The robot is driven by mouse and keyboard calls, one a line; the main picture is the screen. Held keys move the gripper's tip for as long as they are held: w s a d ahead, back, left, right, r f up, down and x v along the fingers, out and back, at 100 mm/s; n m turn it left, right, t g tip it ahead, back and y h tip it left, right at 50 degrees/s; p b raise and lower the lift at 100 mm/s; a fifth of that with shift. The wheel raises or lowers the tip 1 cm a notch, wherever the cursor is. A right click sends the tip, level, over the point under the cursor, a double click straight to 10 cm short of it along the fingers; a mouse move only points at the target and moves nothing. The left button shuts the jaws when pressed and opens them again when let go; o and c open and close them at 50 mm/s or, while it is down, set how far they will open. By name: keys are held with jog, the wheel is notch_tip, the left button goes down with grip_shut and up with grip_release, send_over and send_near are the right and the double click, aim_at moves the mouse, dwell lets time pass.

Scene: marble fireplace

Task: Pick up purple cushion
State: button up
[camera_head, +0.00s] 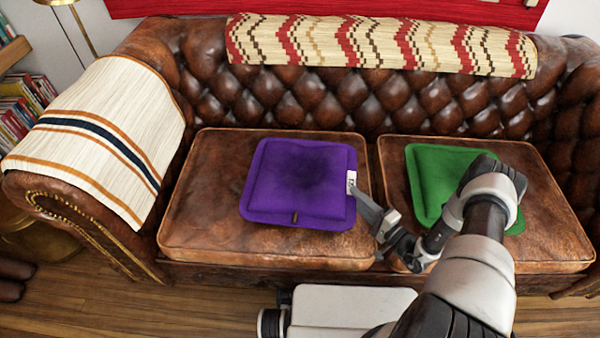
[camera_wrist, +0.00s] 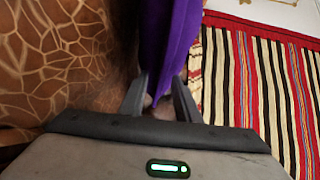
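The purple cushion (camera_head: 300,180) lies flat on the left seat of a brown leather sofa, with a small white tag at its right edge. My gripper (camera_head: 362,197) is at that right edge, just below the tag. In the wrist view, the two fingers of my gripper (camera_wrist: 160,85) stand apart, with the edge of the purple cushion (camera_wrist: 182,40) reaching between their tips. A small gap shows near the left finger. Whether the fingers touch the cushion is hard to tell.
A green cushion (camera_head: 430,175) lies on the right seat, partly behind my arm. The tufted backrest (camera_head: 330,95) rises behind, with a patterned throw (camera_head: 380,45). A striped blanket (camera_head: 110,130) covers the left armrest. The leather left of the purple cushion is clear.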

jog(key=shift+w+a, duration=0.25)
jog(key=shift+w, duration=0.2)
jog(key=shift+s+r, duration=0.1)
grip_shut()
notch_tip(320, 180, up, 16)
jog(key=p, duration=0.8)
